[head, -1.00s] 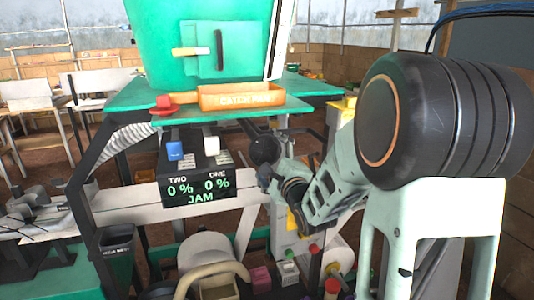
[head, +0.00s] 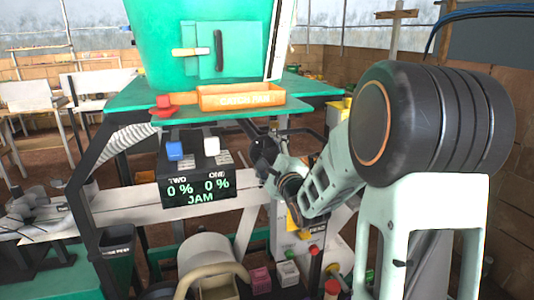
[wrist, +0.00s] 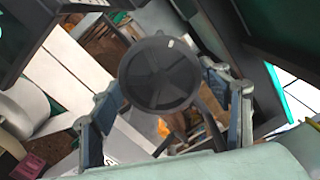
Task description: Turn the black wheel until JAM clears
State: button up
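The black wheel (wrist: 160,73) faces the wrist camera near the middle of the wrist view, round with spokes. In the head view the wheel (head: 265,147) is a small dark shape right of the display, partly covered by my gripper (head: 266,168). My gripper's two fingers (wrist: 160,88) stand apart, one at each side of the wheel. Narrow gaps seem to show between fingers and rim; I cannot tell if either touches.
A blue lever (head: 174,150) and a white lever (head: 211,146) stand above the display. An orange catch pan (head: 241,97) sits on the green machine table (head: 135,97). A white beam (head: 135,205) crosses below. Bins and coloured knobs lie low in front.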

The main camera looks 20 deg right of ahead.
jog(key=c, duration=0.4)
jog(key=shift+f+n+b, duration=0.1)
jog(key=shift+n+b, duration=0.6)
jog(key=shift+b, duration=0.1)
jog(key=n+b, duration=0.4)
jog(key=n, duration=0.1)
jog(key=o, duration=1.2)
